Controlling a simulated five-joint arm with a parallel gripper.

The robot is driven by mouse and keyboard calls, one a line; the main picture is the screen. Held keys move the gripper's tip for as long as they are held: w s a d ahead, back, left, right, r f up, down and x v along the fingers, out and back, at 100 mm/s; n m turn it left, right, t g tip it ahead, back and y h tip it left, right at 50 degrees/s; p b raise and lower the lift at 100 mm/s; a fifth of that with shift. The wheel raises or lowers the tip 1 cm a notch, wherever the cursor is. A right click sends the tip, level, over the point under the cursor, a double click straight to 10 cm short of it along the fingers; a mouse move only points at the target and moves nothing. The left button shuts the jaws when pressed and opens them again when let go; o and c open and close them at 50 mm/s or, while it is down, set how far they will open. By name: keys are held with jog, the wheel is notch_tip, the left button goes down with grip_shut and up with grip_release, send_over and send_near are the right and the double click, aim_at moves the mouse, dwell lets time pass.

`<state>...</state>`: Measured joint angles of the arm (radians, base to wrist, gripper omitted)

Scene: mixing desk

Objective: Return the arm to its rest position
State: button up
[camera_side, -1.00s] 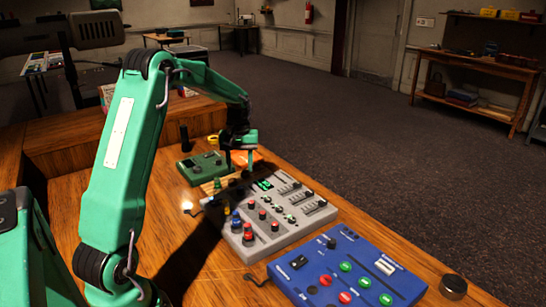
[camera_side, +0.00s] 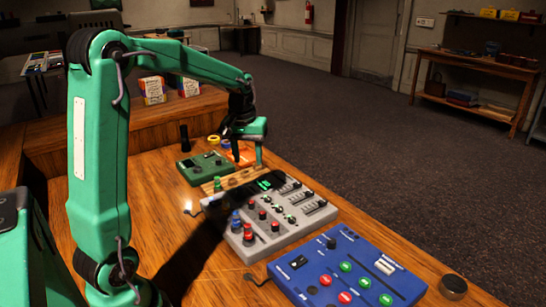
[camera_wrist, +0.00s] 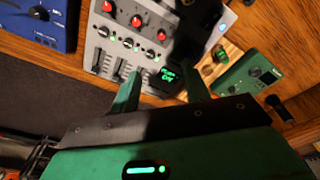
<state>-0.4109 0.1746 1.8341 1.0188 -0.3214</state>
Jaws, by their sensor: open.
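My green arm reaches over the desk from the left in the side view. My gripper (camera_side: 241,158) hangs above the far end of the grey mixer (camera_side: 268,218), beside its small green-lit display. In the wrist view my gripper (camera_wrist: 158,92) has its two green fingers apart with nothing held between them. The grey mixer (camera_wrist: 120,62) and its lit display lie just beyond the fingers there. I cannot tell how high the fingertips are above the mixer.
A blue box (camera_side: 350,268) with round buttons sits in front. A green box (camera_side: 203,168), a wooden strip (camera_side: 212,186) and an orange item (camera_side: 240,157) lie behind the mixer. A black cylinder (camera_side: 184,137) stands upright. A black knob (camera_side: 453,286) is at the front right edge.

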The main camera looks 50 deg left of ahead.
jog(key=s+d+r+m+t, duration=0.2)
jog(key=s+d+m, duration=0.2)
jog(key=s+d, duration=0.4)
jog(key=s+d+r+m+t, duration=0.2)
jog(key=s+d+m, duration=0.2)
jog(key=s+d, duration=0.5)
jog(key=shift+r+t, duration=0.3)
jog(key=shift+r, duration=0.05)
